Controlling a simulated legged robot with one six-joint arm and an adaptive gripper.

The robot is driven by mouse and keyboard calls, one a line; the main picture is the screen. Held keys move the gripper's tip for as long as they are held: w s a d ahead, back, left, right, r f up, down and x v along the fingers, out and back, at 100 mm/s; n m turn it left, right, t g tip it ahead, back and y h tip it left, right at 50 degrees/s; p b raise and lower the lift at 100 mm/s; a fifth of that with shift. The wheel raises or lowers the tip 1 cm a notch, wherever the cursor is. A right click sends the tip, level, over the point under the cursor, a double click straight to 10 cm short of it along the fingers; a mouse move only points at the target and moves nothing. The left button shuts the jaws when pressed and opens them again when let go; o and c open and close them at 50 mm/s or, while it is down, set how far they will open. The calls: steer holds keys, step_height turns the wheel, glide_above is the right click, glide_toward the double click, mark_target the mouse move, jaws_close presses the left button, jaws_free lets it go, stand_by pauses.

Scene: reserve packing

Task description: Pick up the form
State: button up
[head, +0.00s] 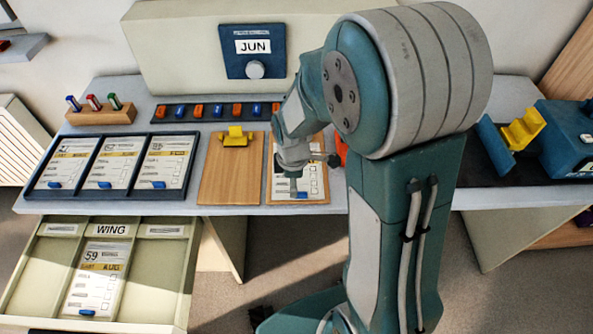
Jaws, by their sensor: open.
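A white printed form (313,182) with a yellow band and checkboxes lies on the right-hand wooden board (297,201) on the table. A small blue piece sits at its lower edge. My gripper (294,188) hangs over the left part of this form, pointing down, and is open with nothing seen in it. My arm and gripper hide much of the form's upper and left part. Whether the fingertips touch the paper cannot be told. Three similar forms (119,150) lie in a dark three-slot tray (104,193) at the left. Another form (98,283) lies in the open drawer's middle slot.
The left wooden board (219,186) is bare except for a yellow clip (235,136). A dark rack (175,112) of red and blue pieces runs behind the boards. The open drawer (35,275) marked WING juts out below. A teal machine (567,135) stands at the right.

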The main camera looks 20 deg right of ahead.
mark_target(299, 193)
steer(key=f, duration=0.1)
steer(key=d+f, duration=0.1)
steer(key=f, duration=0.1)
steer(key=d+f, duration=0.1)
steer(key=f, duration=0.1)
steer(key=shift+a+f, duration=0.1)
steer(key=shift+f, duration=0.15)
steer(key=shift+a, duration=0.45)
steer(key=shift+c, duration=0.9)
steer(key=c, duration=0.5)
steer(key=shift+d, duration=0.35)
jaws_close()
